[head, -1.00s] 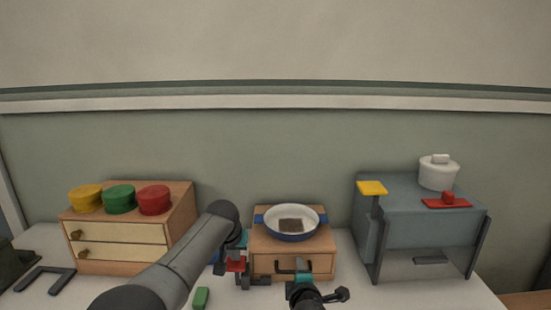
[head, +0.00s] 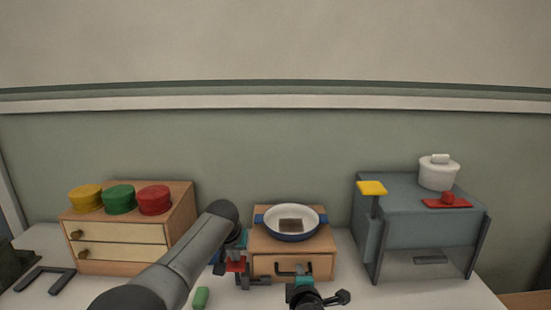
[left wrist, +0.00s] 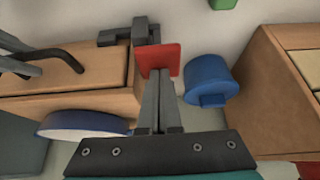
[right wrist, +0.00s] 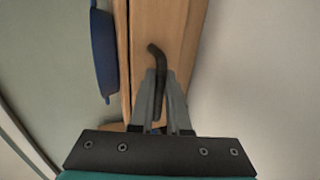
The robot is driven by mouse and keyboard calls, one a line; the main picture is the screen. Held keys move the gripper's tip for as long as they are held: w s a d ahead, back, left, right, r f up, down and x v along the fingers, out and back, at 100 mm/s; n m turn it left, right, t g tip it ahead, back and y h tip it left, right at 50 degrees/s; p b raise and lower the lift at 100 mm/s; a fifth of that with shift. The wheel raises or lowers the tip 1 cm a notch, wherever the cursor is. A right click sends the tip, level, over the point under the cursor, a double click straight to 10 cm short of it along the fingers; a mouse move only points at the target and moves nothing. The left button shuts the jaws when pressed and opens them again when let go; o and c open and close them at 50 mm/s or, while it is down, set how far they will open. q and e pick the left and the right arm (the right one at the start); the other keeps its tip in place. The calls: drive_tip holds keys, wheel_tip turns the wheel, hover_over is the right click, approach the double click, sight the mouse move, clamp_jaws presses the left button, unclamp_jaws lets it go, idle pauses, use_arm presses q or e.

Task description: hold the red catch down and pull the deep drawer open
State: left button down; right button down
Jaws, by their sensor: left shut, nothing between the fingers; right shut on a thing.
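The deep drawer (head: 310,266) is in the small wooden cabinet at the middle. A narrow dark line shows beside its front (right wrist: 165,25) in the right wrist view; I cannot tell whether it is slightly open. My right gripper (right wrist: 160,78) is shut on the dark bar handle (right wrist: 156,50). The red catch (left wrist: 160,56) is at the cabinet's left side and also shows in the head view (head: 236,267). My left gripper (left wrist: 158,75) is shut and empty, its fingertips at the red catch, seemingly touching it. My left arm partly hides this area in the head view.
A blue-rimmed pan (head: 290,234) with a brown block sits on the cabinet. A blue cylinder (left wrist: 208,78) stands beside the catch. A green block (head: 201,298) lies in front. A two-drawer chest (head: 120,255) stands left, a grey stand (head: 430,233) right.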

drive_tip(key=shift+s+f, duration=0.1)
drive_tip(key=shift+s, duration=2.1)
drive_tip(key=c, duration=0.6)
unclamp_jaws()
drive_tip(key=shift+c, duration=0.2)
drive_tip(key=v, duration=0.8)
drive_tip(key=shift+w, duration=0.1)
use_arm(q)
wheel_tip(320, 180, up, 9)
idle(0.5)
